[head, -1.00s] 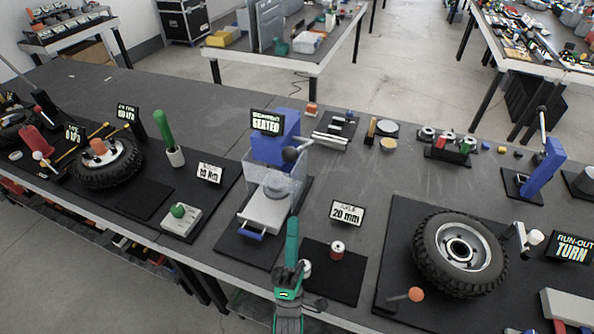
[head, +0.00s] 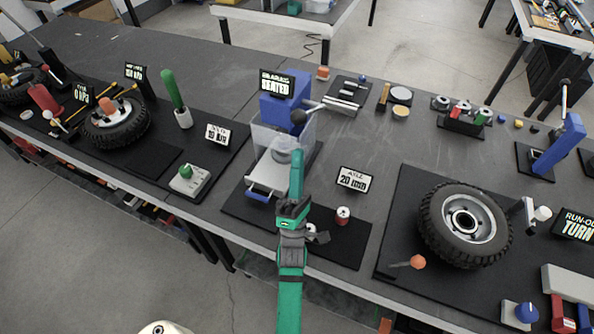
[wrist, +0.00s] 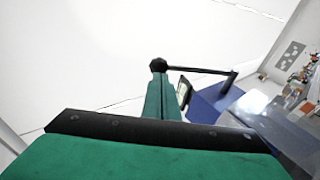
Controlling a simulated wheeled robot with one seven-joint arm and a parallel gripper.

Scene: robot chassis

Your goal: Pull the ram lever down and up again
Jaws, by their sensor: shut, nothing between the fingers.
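The blue arbor press (head: 283,100) stands on a black mat left of centre in the head view, with a clear guard in front. Its ram lever (head: 312,106) is a dark rod ending in a black ball knob (head: 298,116), raised near the top of the press. In the wrist view the knob (wrist: 158,65) and lever rod (wrist: 205,70) appear just beyond my fingertips. My green gripper (head: 297,153) is shut and empty, pointing up at the knob from below and in front. In the wrist view the fingertips (wrist: 160,80) overlap the knob's lower edge; contact cannot be told.
The press carries a "BEARING SEATED" sign (head: 277,83) and a blue-handled tray (head: 262,180). A tyre (head: 464,222) lies further right, and a green-handled tool (head: 174,95) stands left.

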